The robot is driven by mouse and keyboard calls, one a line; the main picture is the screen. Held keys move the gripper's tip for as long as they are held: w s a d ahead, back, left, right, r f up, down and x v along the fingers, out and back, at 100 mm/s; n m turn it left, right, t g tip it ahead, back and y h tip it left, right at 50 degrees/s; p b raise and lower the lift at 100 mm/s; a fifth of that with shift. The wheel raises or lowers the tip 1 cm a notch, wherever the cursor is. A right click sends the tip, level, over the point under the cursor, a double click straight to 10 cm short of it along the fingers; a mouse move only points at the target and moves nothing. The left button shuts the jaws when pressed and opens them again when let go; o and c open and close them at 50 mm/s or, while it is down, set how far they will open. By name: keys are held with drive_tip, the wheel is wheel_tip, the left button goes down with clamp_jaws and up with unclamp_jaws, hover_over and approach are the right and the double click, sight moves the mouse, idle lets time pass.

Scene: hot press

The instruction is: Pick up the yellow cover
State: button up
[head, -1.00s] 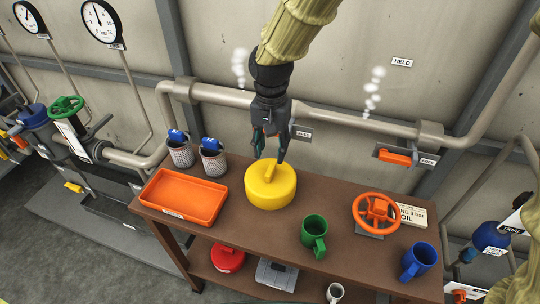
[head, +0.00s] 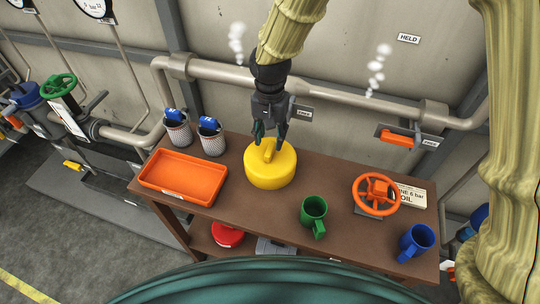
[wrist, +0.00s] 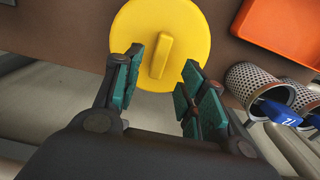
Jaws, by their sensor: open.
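The yellow cover (head: 270,168) is a round lid with a raised bar handle on top. It sits on the brown table (head: 240,205), near the back edge. My gripper (head: 270,140) is open, above the rear part of the cover, with nothing between its fingers. In the wrist view the cover (wrist: 160,25) lies beyond the open fingertips (wrist: 160,75), and its bar handle shows between and just past them. I cannot tell whether the fingers touch the cover.
An orange tray (head: 184,197) and two mesh cups (head: 213,143) are left of the cover. A green mug (head: 313,212), an orange handwheel (head: 376,211) and a blue mug (head: 416,241) are to the right. A steaming pipe (head: 330,107) runs behind.

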sight(270, 149)
drive_tip(key=shift+s+f+p, duration=0.45)
drive_tip(key=shift+s+f, duration=0.05)
drive_tip(key=shift+s, duration=0.2)
drive_tip(key=f, duration=0.1)
drive_tip(key=w+f, duration=0.1)
drive_tip(key=f, duration=0.1)
drive_tip(key=shift+s, duration=0.1)
drive_tip(key=shift+s+r, duration=0.1)
drive_tip(key=shift+s, duration=0.1)
drive_tip(key=shift+w, duration=0.15)
drive_tip(key=c, duration=0.4)
clamp_jaws()
